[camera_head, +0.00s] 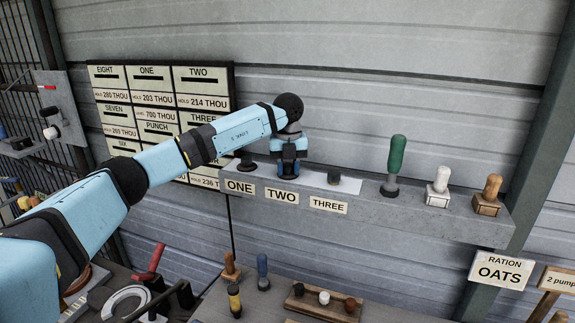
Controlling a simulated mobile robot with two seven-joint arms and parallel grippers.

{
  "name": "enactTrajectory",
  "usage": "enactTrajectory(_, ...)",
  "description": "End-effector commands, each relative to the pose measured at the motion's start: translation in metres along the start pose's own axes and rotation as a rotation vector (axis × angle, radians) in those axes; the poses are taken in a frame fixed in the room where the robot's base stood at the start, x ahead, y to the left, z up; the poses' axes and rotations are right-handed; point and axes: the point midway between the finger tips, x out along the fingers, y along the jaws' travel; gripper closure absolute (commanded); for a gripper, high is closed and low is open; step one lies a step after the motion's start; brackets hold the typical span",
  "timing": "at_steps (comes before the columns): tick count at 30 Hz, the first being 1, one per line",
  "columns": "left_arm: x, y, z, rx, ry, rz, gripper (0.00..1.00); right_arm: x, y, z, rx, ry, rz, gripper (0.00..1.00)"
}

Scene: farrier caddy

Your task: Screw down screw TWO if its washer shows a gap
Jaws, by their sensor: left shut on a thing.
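A grey shelf (395,215) on the wall carries labels ONE (239,187), TWO (281,196) and THREE (327,205). A dark knobbed screw (246,164) stands behind label ONE, and another dark screw (334,178) stands behind label THREE. My left gripper (289,172) points down behind label TWO and is shut on screw TWO, which it hides almost wholly. The washer of screw TWO and any gap at it cannot be seen. My right gripper is not in view.
A green-handled tool (395,160), a white-knobbed stamp (438,186) and a wooden-knobbed stamp (489,195) stand on the shelf's right. A numbered board (155,78) hangs behind my left arm. Below, a bench holds a horseshoe (122,302) and several handled tools.

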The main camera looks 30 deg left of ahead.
Motion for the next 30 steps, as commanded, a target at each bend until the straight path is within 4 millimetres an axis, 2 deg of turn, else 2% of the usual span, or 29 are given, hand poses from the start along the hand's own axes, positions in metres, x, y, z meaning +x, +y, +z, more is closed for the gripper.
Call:
enactTrajectory(3, 0.003, 0.0, -0.001, 0.001, 0.003, 0.003, 1.0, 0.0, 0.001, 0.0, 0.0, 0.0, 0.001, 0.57)
enactTrajectory(4, 0.003, 0.0, -0.001, 0.001, 0.003, 0.003, 0.64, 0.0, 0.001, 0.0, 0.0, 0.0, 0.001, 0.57)
enactTrajectory(6, 0.003, 0.0, -0.001, 0.001, 0.003, 0.003, 0.51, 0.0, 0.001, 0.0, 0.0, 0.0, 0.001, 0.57)
enactTrajectory(16, -0.003, 0.0, -0.001, 0.001, 0.002, 0.002, 0.51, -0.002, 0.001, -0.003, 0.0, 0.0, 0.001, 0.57)
enactTrajectory(30, -0.041, 0.0, 0.0, 0.0, 0.001, 0.001, 0.51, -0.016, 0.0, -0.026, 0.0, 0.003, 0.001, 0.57)
